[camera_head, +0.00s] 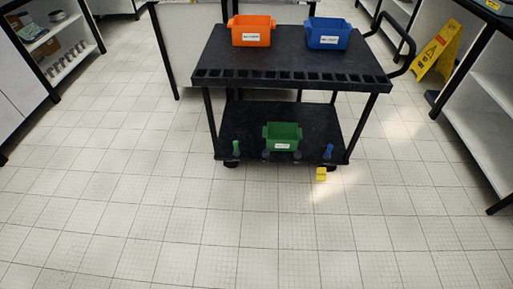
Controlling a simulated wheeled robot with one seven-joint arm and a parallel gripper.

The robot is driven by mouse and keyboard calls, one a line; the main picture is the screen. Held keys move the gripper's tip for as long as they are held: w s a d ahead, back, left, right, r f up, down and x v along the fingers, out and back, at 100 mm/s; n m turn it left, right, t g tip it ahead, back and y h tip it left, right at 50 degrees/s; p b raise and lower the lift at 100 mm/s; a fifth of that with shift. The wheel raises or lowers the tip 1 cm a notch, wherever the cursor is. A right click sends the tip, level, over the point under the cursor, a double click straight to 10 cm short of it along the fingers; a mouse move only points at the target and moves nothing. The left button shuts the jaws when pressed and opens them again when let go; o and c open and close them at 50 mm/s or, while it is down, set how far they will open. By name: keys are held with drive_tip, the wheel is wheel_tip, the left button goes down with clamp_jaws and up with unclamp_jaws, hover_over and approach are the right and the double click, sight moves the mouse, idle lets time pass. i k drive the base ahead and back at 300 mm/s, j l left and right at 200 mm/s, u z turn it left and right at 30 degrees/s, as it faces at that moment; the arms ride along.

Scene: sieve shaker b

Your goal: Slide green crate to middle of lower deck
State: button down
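The green crate (283,137) stands upright on the lower deck (240,120) of a black two-deck cart, near the deck's front edge and about midway across its width. A small white label shows on its front. Small dark shapes lie at its lower front corners; I cannot tell what they are. A small green object (236,149) stands to its left and a small blue object (328,151) to its right, both at the deck's front. My gripper is not in view.
The upper deck (285,60) holds an orange crate (251,37) and a blue crate (328,40). A small yellow object (321,174) lies on the floor by the cart's front right. A yellow sign (437,51) stands at right. Shelving flanks both sides; the floor in front is clear.

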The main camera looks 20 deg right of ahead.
sight(280, 136)
drive_tip(key=i+l+u, duration=0.25)
drive_tip(key=i, duration=0.4)
drive_tip(key=i+l+u, duration=0.25)
drive_tip(key=i+l, duration=0.7)
drive_tip(key=i, duration=0.15)
drive_tip(key=i+l, duration=0.45)
drive_tip(key=i, duration=0.15)
